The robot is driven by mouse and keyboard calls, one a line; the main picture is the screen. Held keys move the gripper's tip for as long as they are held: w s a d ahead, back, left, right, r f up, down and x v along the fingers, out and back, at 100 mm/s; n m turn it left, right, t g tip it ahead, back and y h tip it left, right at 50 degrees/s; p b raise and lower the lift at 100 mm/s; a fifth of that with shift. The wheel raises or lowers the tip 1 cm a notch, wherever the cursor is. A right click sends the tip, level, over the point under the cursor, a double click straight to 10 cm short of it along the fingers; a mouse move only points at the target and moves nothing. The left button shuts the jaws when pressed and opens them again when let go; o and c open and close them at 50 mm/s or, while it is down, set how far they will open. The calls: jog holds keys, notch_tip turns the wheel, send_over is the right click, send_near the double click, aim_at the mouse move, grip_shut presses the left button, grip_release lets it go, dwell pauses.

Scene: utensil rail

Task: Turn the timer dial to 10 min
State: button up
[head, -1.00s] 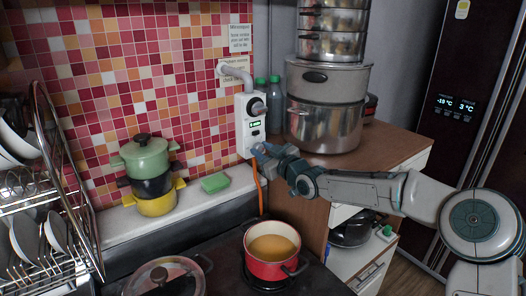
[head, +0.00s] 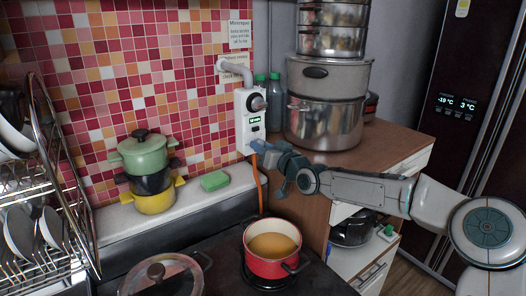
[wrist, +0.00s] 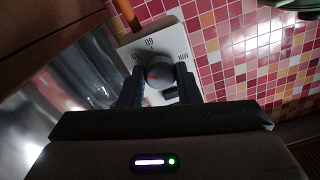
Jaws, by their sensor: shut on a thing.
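The white timer box (head: 245,127) is on the tiled wall, with a black round knob (head: 257,103) on its upper part and a small green-lit display (head: 254,120) below it. My gripper (head: 258,147) is at the box's lower end and hides that part in the head view. In the wrist view my gripper (wrist: 160,88) has one finger on each side of a round grey dial (wrist: 160,74) with a small red mark, and is shut on it. Printed numbers and "MIN" (wrist: 182,55) surround the dial. I cannot read the exact setting.
An orange cord (head: 258,180) hangs below the box. A red pot (head: 271,252) stands on the stove underneath. Tall steel pots (head: 325,122) and bottles (head: 273,95) stand close to the right. A green sponge (head: 214,181) and stacked pots (head: 145,170) are at left.

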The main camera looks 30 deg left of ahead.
jog(key=shift+m+b, duration=0.55)
jog(key=shift+m, duration=0.65)
jog(key=o, duration=1)
jog(key=shift+c, duration=0.2)
jog(key=shift+d, duration=0.15)
jog(key=b+v, duration=0.2)
jog(key=v, duration=1.1)
jog(key=shift+s+d, duration=0.2)
jog(key=shift+d, duration=0.05)
